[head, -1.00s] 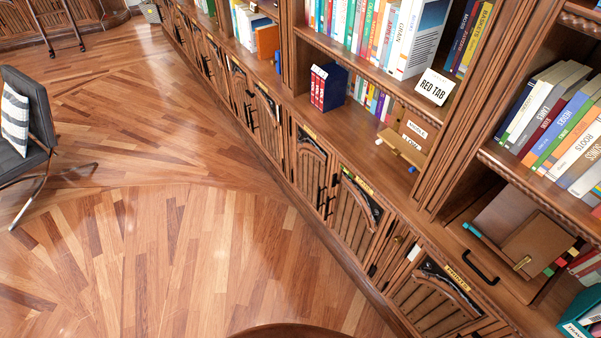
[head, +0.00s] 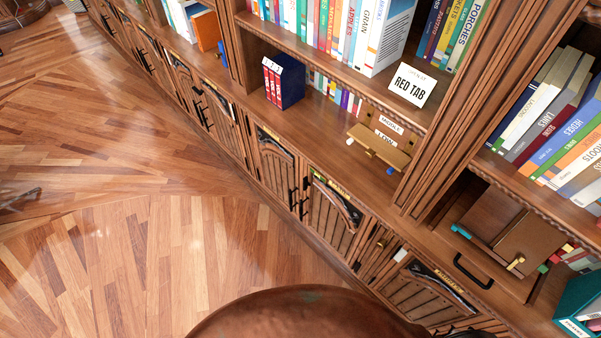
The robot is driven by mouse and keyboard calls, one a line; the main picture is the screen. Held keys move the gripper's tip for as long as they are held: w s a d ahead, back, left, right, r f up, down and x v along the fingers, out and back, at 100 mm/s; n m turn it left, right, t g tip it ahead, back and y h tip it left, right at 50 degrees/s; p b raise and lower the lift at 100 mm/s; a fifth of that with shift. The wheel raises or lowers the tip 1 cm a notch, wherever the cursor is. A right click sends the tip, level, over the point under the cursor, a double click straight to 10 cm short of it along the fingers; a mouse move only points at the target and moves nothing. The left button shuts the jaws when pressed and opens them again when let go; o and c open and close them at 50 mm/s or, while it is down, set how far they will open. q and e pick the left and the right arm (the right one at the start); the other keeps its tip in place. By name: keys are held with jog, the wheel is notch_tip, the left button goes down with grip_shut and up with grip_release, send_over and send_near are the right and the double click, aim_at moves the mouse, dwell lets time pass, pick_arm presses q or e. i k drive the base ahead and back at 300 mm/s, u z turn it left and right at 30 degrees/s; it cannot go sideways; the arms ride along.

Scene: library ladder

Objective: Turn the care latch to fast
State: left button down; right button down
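No part reads clearly as the care latch. A small wooden piece (head: 380,151) with a brass-coloured bit, a white end and a blue end sits in the lower bay of the middle bookcase. Two small pale labels (head: 388,129) stand at it, too small to read surely. A narrow cabinet panel (head: 376,250) below has a small brass knob and a white tab beside it. I cannot tell which way any latch is turned. Neither of my grippers shows.
A RED TAB card (head: 411,85) stands on the book shelf above. A dark blue box set (head: 283,82) is left of the wooden piece. A drawer with a black handle (head: 473,272) is at right. A rounded brown thing (head: 300,315) fills the bottom middle.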

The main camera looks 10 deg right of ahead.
aim_at(306, 183)
jog(key=z, duration=0.15)
jog(key=i, duration=0.35)
jog(key=z, duration=0.8)
